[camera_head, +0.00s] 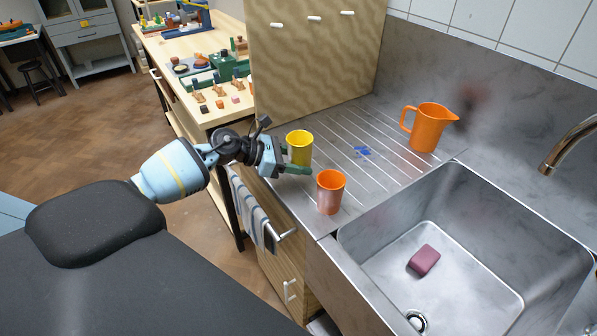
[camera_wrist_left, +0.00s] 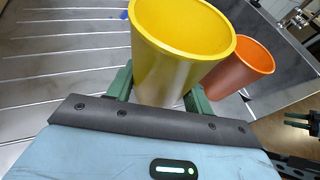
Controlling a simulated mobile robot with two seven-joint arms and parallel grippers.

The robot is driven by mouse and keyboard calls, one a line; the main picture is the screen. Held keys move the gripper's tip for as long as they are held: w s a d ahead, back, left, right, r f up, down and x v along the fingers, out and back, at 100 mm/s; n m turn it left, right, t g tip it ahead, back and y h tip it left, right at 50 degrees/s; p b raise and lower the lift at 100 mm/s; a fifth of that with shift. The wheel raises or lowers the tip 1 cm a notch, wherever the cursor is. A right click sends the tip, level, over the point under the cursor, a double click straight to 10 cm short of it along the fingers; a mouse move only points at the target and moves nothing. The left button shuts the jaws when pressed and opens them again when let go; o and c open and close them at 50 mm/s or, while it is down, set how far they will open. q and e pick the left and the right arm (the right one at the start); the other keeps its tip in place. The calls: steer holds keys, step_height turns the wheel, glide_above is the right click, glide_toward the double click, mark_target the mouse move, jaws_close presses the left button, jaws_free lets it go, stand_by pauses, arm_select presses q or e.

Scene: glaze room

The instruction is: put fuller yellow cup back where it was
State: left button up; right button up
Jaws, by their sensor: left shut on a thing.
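A yellow cup (camera_head: 300,141) is over the left edge of the ribbed steel drainboard (camera_head: 385,178), about upright. My left gripper (camera_head: 295,169) is shut on it, with green fingers on both sides of its lower body. The yellow cup also shows large in the left wrist view (camera_wrist_left: 180,50); its inner wall is visible, but I cannot tell its fill level. I cannot tell whether its base touches the drainboard. My right gripper (camera_wrist_left: 300,119) shows small at the right edge of the left wrist view, its two fingers apart and empty.
An orange cup (camera_head: 330,193) stands close to the yellow one, nearer the sink. An orange jug (camera_head: 431,128) stands at the back. A small blue mark (camera_head: 362,151) lies on the drainboard. The sink (camera_head: 385,262) holds a maroon block (camera_head: 424,260). A wooden panel (camera_head: 310,60) rises behind.

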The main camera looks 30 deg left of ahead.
mark_target(297, 179)
arm_select(q)
steer(key=shift+f, duration=1.8)
steer(key=shift+f, duration=0.2)
steer(key=o, duration=1)
steer(key=shift+r, duration=0.2)
steer(key=shift+s+a+r, duration=0.1)
steer(key=shift+a, duration=0.05)
steer(key=shift+b+v, duration=0.45)
steer(key=shift+v, duration=5.35)
